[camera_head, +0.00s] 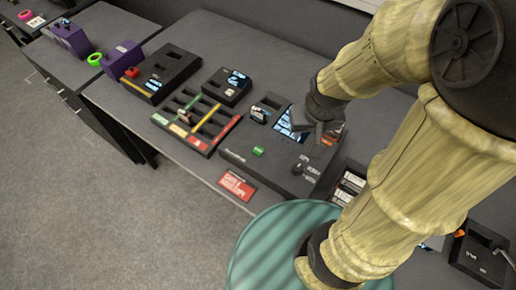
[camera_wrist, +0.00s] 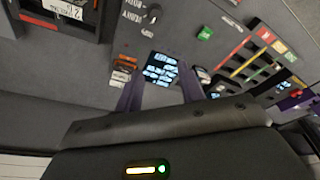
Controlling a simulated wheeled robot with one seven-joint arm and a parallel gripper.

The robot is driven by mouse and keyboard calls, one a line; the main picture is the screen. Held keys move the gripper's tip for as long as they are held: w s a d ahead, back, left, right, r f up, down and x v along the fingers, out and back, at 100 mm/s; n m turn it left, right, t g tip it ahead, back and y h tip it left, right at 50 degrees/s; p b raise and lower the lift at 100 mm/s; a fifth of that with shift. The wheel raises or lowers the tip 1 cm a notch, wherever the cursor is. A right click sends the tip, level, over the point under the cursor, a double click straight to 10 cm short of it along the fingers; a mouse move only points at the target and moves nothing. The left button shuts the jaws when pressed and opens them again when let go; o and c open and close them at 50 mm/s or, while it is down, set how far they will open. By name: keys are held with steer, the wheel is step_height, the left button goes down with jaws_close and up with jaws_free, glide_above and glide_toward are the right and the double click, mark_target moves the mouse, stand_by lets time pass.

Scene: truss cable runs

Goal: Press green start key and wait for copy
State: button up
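In the wrist view the green key (camera_wrist: 205,33) is up and to the right of my fingers. The console's lit screen (camera_head: 290,123) shows several blue-white thumbnails; in the wrist view the screen (camera_wrist: 160,70) appears between my two fingers. My gripper (camera_head: 307,121) is over the screen's right side, apart from the key. In the wrist view my gripper (camera_wrist: 162,84) has its fingers spread, with nothing held. Its height above the console is hard to tell.
A red label card (camera_head: 236,186) lies at the desk's front edge. A slotted rack with coloured strips (camera_head: 197,121) and a small black box with a display (camera_head: 227,86) stand left of the console. A black knob (camera_head: 298,169) is right of the key.

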jaws_close()
stand_by(1.4)
